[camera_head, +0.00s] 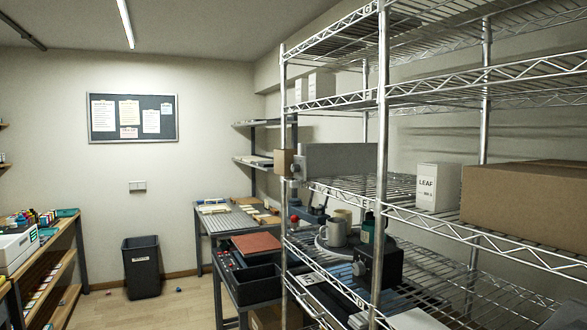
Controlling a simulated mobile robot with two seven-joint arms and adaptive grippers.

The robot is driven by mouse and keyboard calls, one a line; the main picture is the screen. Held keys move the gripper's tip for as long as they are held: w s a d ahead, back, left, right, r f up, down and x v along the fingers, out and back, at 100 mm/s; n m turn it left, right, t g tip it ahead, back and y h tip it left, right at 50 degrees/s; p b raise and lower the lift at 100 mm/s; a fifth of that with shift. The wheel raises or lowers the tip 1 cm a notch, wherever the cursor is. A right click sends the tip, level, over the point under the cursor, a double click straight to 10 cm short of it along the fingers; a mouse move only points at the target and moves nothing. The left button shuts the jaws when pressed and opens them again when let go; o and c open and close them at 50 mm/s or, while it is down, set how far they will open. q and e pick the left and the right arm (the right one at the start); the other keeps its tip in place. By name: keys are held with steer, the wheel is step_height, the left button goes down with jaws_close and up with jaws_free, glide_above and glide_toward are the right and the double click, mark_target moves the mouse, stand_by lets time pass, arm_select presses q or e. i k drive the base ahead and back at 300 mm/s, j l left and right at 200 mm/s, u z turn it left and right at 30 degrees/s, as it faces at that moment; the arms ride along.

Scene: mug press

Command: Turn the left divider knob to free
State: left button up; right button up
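A flat grey panel (340,158), which looks like a divider, stands upright on the middle wire shelf near its left end. A small grey clamp-like fitting (298,166) sits at the panel's left edge, by the front-left post. It may carry the knob, but it is too small to tell, and so is any lock or free marking. Neither of my grippers is in view.
The wire rack (381,120) fills the right side, with a large cardboard box (530,200) and a white LEAF box (438,187). A black bin (141,268) stands by the back wall. Benches stand left and centre. The floor between them is mostly open.

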mark_target(295, 168)
steer(key=i+j, duration=0.25)
steer(key=i, duration=0.15)
steer(key=i+j, duration=0.2)
steer(key=i, duration=0.2)
